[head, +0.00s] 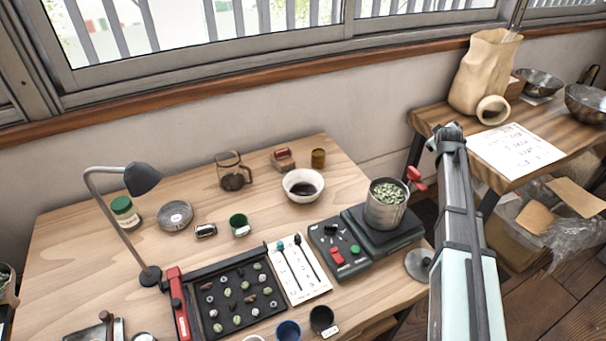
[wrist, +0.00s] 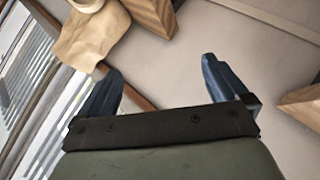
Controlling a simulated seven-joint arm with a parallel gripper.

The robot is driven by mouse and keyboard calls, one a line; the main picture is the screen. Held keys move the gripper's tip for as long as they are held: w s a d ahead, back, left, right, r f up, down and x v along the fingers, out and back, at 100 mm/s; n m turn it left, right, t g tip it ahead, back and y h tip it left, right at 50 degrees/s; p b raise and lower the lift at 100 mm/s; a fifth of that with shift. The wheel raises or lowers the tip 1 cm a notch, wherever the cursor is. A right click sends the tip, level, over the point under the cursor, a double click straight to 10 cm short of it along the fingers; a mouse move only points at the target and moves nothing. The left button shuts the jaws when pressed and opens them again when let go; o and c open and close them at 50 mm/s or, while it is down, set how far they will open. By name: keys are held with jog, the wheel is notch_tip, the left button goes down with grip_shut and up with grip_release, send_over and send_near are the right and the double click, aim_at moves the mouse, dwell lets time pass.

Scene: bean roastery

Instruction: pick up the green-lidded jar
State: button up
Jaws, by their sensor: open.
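The green-lidded jar (head: 124,213) stands upright at the back left of the wooden table, behind the desk lamp's arm. Its lid is green and its body has a pale label. It is not in the wrist view. My gripper (wrist: 160,82) is open in the wrist view, with two dark blue fingers apart and nothing between them. My arm reaches up the right side of the head view, far to the right of the jar.
A grey desk lamp (head: 141,180) leans close beside the jar, with a metal dish (head: 175,215) to its right. A glass pitcher (head: 233,176), white bowl (head: 303,186) and steel canister on a scale (head: 386,212) stand farther right. A paper bag (head: 483,72) stands on the side table.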

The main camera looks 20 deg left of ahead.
aim_at(122, 204)
jog(key=a+r+n+y, duration=0.1)
jog(key=a+r, duration=0.4)
jog(key=a, duration=0.6)
jog(key=s+a+f+n+g+y, duration=0.15)
jog(key=s+a, duration=0.25)
jog(key=a, duration=0.7)
jog(key=s+a+f+n+y, duration=0.15)
jog(key=s+a, duration=0.35)
jog(key=a, duration=0.6)
jog(key=s+a+f+n+g+y, duration=0.1)
jog(key=s+a+f+g, duration=0.2)
jog(key=s+a, duration=0.95)
jog(key=s+a+f+g, duration=0.2)
jog(key=s+a+f, duration=0.1)
jog(key=s+a, duration=0.9)
jog(key=s+a+f+n+g+y, duration=0.1)
jog(key=s+a+f+g, duration=0.15)
jog(key=s+a, duration=0.95)
jog(key=s+a+g, duration=0.1)
jog(key=s+a, duration=0.3)
jog(key=a, duration=0.2)
jog(key=s+a+g, duration=0.1)
jog(key=s+a, duration=0.3)
jog(key=a, duration=0.2)
jog(key=s+a+r+n+g, duration=0.1)
jog(key=s+a, duration=0.3)
jog(key=a, duration=0.2)
jog(key=shift+h, duration=0.4)
jog(key=shift+x, duration=2.4)
jog(key=shift+s, duration=0.1)
